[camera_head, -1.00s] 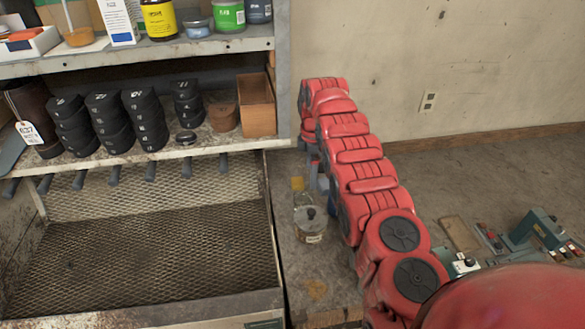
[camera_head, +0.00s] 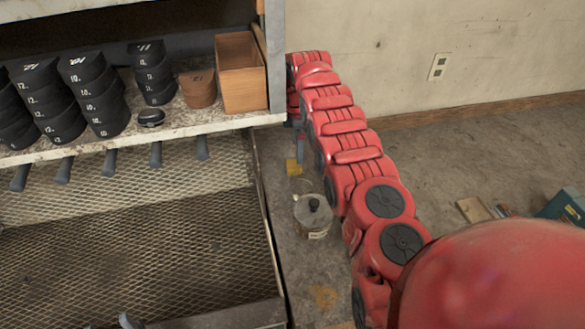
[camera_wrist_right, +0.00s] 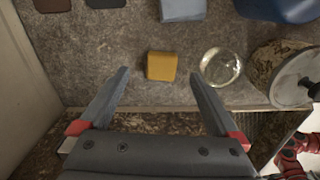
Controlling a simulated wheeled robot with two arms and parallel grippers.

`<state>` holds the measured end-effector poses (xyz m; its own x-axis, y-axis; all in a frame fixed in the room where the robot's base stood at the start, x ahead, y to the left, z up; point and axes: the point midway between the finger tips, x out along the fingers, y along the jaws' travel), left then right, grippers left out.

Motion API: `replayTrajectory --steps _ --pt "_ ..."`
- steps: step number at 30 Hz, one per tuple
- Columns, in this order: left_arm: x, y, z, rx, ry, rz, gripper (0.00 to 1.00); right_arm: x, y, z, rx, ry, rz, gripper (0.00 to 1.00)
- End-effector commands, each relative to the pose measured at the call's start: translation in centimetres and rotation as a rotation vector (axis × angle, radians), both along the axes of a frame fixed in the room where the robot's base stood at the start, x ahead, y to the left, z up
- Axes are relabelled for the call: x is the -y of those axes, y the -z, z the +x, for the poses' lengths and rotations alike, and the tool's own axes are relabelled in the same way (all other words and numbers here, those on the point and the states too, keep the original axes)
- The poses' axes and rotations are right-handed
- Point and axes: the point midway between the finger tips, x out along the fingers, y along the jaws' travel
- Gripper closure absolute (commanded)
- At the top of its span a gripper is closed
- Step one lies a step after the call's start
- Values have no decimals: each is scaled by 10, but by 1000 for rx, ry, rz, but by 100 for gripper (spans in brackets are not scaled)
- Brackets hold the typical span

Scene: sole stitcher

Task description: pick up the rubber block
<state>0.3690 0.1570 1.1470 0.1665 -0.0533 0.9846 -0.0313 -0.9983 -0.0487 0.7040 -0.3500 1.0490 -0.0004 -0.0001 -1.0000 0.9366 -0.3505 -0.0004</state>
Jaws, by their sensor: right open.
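A mustard-yellow block (camera_wrist_right: 161,66), which looks like the rubber block, lies on the grey surface near its front edge in the right wrist view. In the head view it is a small yellow patch (camera_head: 294,167) beside my right arm. My right gripper (camera_wrist_right: 164,77) is open and empty. Its fingers appear on either side of the block in the picture, not visibly touching it; the height gap is unclear. In the head view my right gripper (camera_head: 299,126) is mostly hidden by its arm. Grey tips at the bottom edge (camera_head: 130,321) may be my left gripper.
A clear glass (camera_wrist_right: 221,66) stands just right of the block, with a lidded pot (camera_wrist_right: 297,80) beyond it. A grey-blue block (camera_wrist_right: 183,9) and dark blocks (camera_wrist_right: 105,3) lie farther back. A shelf (camera_head: 190,128) with black stacks and a wooden box (camera_head: 240,72) stands left.

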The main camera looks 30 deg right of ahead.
Motion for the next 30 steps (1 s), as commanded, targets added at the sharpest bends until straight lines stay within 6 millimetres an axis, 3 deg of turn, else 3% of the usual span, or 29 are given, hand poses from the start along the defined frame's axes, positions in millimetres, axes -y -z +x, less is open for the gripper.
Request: replayTrajectory --steps 8,11,14,22,30 --pt "0 -13 0 0 0 0 50 2 25 -4 -6 0 2 3" --pt "0 -12 0 0 0 0 50 5 43 -5 -3 0 1 3" --pt "0 6 0 0 0 0 50 5 66 -5 -2 0 1 3" --pt "0 5 0 0 0 0 50 6 66 -5 -1 0 0 3" --pt "0 5 0 0 0 0 50 5 66 -5 -1 1 1 51"
